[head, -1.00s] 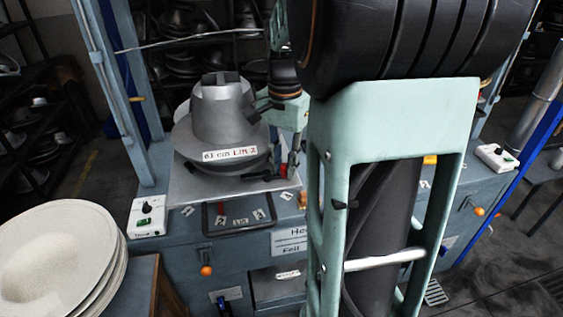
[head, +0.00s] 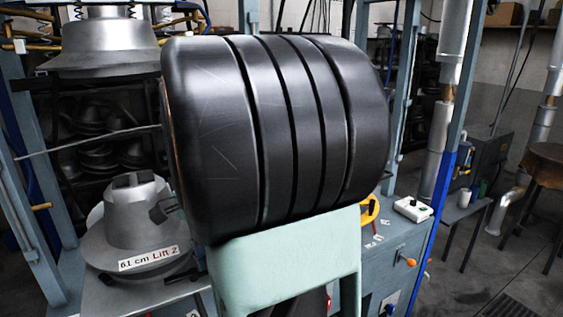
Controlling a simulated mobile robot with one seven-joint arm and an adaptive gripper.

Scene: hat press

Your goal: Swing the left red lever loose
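The left red lever cannot be made out; my large black and mint arm covers the area right of the grey hat mould (head: 137,218). The mould stands on the press plate (head: 125,297) and carries a label reading "61 cm Lift 2". A small dark part shows at the mould's right side, against the arm; I cannot tell if it is mine.
The upper press head (head: 108,40) hangs above the mould. Blue-grey posts (head: 396,90) frame the press. Open floor lies further right.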

